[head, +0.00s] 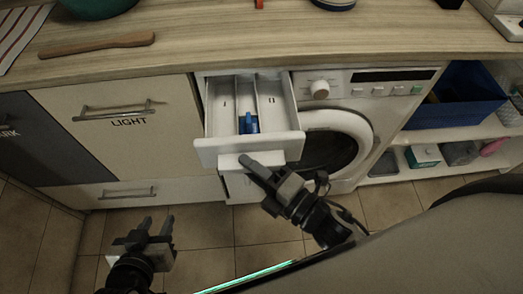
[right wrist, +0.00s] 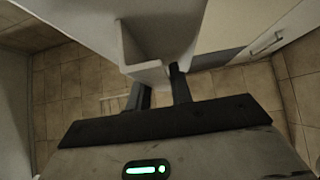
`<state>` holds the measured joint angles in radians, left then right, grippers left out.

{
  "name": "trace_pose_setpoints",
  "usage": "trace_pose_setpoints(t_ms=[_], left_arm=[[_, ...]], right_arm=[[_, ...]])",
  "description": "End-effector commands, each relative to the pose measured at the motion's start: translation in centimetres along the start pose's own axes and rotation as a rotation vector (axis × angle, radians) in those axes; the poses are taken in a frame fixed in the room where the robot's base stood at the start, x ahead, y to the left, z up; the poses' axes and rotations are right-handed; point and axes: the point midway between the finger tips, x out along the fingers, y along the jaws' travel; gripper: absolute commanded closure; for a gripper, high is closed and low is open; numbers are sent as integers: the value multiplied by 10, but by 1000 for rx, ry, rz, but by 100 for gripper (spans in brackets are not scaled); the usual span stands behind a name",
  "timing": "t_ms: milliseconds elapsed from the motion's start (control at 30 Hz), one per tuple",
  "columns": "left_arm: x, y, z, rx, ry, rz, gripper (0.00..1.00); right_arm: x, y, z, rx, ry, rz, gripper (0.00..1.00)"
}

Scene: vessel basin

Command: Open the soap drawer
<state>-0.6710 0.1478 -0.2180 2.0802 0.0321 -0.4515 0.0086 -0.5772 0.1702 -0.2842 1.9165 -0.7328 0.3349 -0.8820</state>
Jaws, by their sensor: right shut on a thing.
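The soap drawer (head: 208,150) is a white tray pulled well out of the washing machine (head: 372,105). Its open compartments and a blue insert (head: 248,123) show from above. My right gripper (head: 252,166) is at the underside of the drawer's front. In the right wrist view its fingers (right wrist: 160,88) are shut on the hollow white lip of the soap drawer (right wrist: 150,75). My left gripper (head: 156,222) is open and empty, low over the floor in front of the cabinets, apart from the drawer.
A wooden counter (head: 215,48) runs above the machine. Beige cabinets marked LIGHT (head: 128,121) stand to the left. The round door (head: 335,145) is below the panel. Shelves on the right hold a blue bin (head: 455,108) and a box (head: 424,156). The tiled floor in front is clear.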

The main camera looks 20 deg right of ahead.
Motion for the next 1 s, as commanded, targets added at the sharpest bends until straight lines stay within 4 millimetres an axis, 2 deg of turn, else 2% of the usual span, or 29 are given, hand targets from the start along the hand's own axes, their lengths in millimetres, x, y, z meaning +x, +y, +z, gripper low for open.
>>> trace_pose_setpoints(t_ms=[33, 400, 433, 467, 500, 1000], left_arm=[[0, 0, 0, 1, 0, 0, 64], [0, 0, -1, 1, 3, 1, 64], [0, 0, -1, 2, 3, 1, 64], [0, 0, -1, 2, 4, 1, 64], [0, 0, -2, 2, 5, 1, 64], [0, 0, -4, 2, 9, 1, 64]], right_arm=[[-3, -7, -3, 4, 1, -18, 100], [-4, -7, -4, 1, 3, -18, 100], [-4, -7, -4, 1, 3, -18, 70], [-4, -7, -4, 1, 3, -17, 62], [-4, -6, -4, 1, 3, -15, 60], [-3, -2, -3, 0, 4, -6, 60]])
